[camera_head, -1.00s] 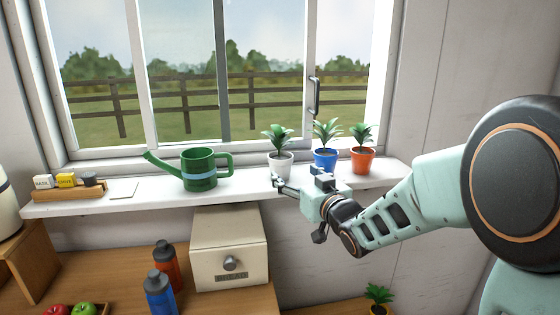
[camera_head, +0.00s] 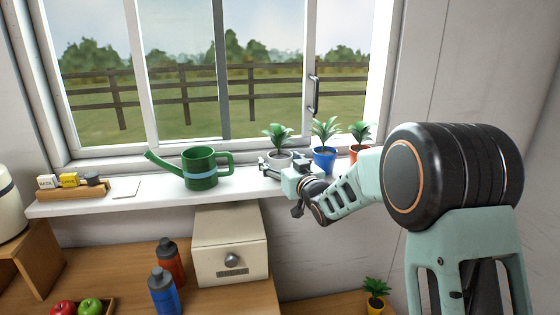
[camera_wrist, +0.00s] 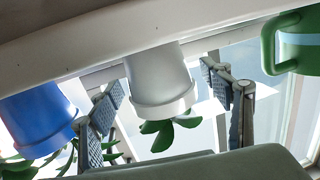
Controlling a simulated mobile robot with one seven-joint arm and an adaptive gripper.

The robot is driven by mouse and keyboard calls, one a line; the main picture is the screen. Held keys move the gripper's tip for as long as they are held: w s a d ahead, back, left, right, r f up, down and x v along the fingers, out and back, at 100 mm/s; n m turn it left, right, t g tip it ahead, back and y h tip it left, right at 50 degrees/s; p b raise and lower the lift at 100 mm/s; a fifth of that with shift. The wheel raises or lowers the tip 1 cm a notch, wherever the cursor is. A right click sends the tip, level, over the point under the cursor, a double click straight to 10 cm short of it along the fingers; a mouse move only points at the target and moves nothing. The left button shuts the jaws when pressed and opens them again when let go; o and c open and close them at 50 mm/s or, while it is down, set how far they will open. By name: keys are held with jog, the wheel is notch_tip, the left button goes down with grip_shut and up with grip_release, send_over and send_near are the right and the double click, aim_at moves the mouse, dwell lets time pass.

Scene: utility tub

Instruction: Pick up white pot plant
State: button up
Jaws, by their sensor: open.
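The white pot plant (camera_head: 279,157) stands upright on the windowsill, with green leaves on top. My gripper (camera_head: 275,170) is open in front of it, and partly hides the pot's lower part in the head view. In the wrist view, which looks upside down, the white pot (camera_wrist: 160,75) is between the two open fingers of my gripper (camera_wrist: 163,82), with a visible gap on each side. I cannot tell how deep the pot is between the fingers.
A blue pot plant (camera_head: 324,160) stands close on the right, with an orange pot plant (camera_head: 356,151) beyond it, partly hidden by my arm. A green watering can (camera_head: 199,168) stands to the left on the white sill (camera_head: 125,204). The window is behind.

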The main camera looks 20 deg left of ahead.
jog(key=shift+w, duration=0.1)
jog(key=c, duration=1.2)
jog(key=shift+r, duration=0.1)
jog(key=shift+c, duration=1.4)
